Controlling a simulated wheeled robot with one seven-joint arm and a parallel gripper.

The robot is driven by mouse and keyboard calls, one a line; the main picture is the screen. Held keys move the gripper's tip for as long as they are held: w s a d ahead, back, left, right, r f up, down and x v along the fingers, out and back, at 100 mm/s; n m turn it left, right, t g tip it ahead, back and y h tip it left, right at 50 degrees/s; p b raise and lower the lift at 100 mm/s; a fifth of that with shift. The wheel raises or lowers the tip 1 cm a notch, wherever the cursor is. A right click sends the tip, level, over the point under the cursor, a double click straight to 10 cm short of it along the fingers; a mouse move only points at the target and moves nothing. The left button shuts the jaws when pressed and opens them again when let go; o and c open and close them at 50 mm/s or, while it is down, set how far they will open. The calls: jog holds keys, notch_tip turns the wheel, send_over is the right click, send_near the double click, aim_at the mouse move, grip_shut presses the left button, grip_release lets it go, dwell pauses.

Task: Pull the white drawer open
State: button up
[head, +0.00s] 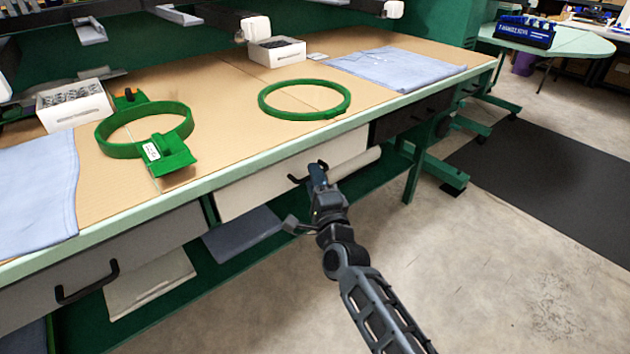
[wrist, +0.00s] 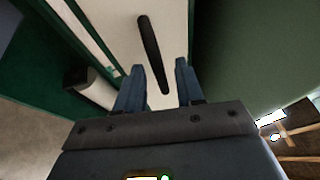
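The white drawer (head: 255,190) sits under the bench top in the middle of the head view, and its front looks flush under the bench edge. Its black bar handle (head: 295,180) is partly hidden behind my gripper (head: 318,170). In the wrist view the pale drawer front (wrist: 112,22) fills the top middle. There the black handle (wrist: 150,45) runs lengthwise, its lower end between the two blue fingers of my gripper (wrist: 160,65). The fingers are apart, with gaps visible on both sides of the handle. I see no grip on it.
A grey drawer (head: 140,245) with a black handle is at left, and a dark drawer (head: 410,118) at right. Green hoops (head: 303,98), blue cloths and white boxes lie on the bench (head: 225,100). Green bench legs (head: 420,165) stand right of my arm. The floor (head: 490,270) in front is clear.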

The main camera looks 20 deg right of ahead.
grip_shut()
dwell(0.5)
jog(key=shift+s, duration=0.15)
